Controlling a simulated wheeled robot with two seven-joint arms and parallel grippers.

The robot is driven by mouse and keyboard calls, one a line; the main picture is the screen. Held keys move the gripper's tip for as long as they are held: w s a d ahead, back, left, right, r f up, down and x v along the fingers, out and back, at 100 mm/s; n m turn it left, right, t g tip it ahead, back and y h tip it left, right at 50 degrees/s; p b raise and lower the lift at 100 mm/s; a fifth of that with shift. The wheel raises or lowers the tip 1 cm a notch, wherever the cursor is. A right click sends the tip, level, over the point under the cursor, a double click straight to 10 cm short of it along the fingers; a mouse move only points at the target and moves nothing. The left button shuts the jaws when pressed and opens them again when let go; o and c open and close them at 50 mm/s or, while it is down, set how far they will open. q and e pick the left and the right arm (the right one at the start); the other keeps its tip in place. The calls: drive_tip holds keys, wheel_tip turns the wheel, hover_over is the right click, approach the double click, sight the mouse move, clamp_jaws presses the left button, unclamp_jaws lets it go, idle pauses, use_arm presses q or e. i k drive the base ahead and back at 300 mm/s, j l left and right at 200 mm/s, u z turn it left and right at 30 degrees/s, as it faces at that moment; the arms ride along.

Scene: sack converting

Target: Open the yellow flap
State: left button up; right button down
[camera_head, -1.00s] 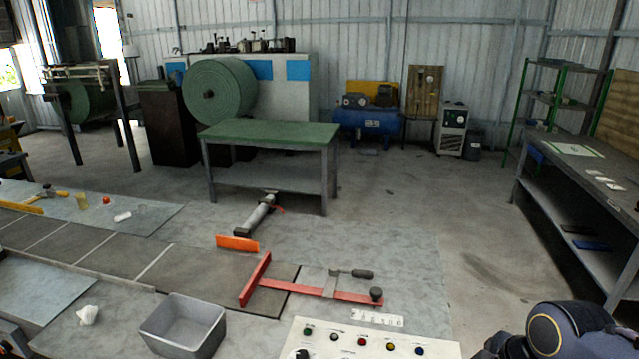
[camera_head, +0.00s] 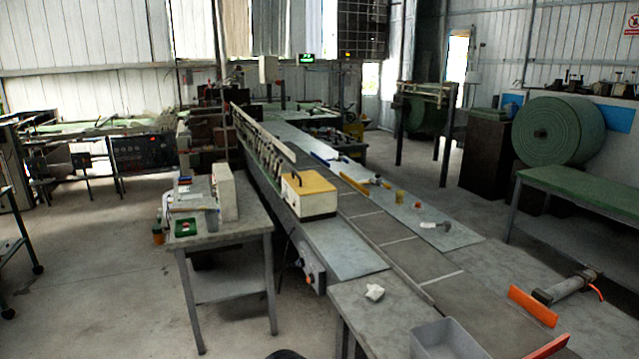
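A pale box with a yellow top (camera_head: 308,184) stands on the left edge of the long conveyor table, near the middle of the view. The yellow top lies flat and looks closed, with a small dark piece, perhaps a handle, at its left side. This is the only yellow lid-like panel that I can make out. Neither of my grippers shows. Only a small dark rounded shape is at the bottom edge, too little to identify.
A grey side table (camera_head: 225,226) with a white machine stands left of the conveyor table (camera_head: 345,245). A grey bin (camera_head: 446,335) and an orange plate (camera_head: 532,306) are near the lower right. A control box (camera_head: 311,270) hangs on the conveyor's side. Floor at lower left is open.

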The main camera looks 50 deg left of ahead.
sight(305, 182)
drive_tip(key=u, duration=1.85)
drive_tip(key=i+j, duration=0.25)
drive_tip(key=i, duration=0.2)
drive_tip(key=i+j, duration=0.25)
drive_tip(key=i, duration=0.2)
drive_tip(key=i+j, duration=0.25)
drive_tip(key=i, duration=0.2)
drive_tip(key=i+j, duration=0.25)
drive_tip(key=i, duration=0.2)
drive_tip(key=z, duration=0.05)
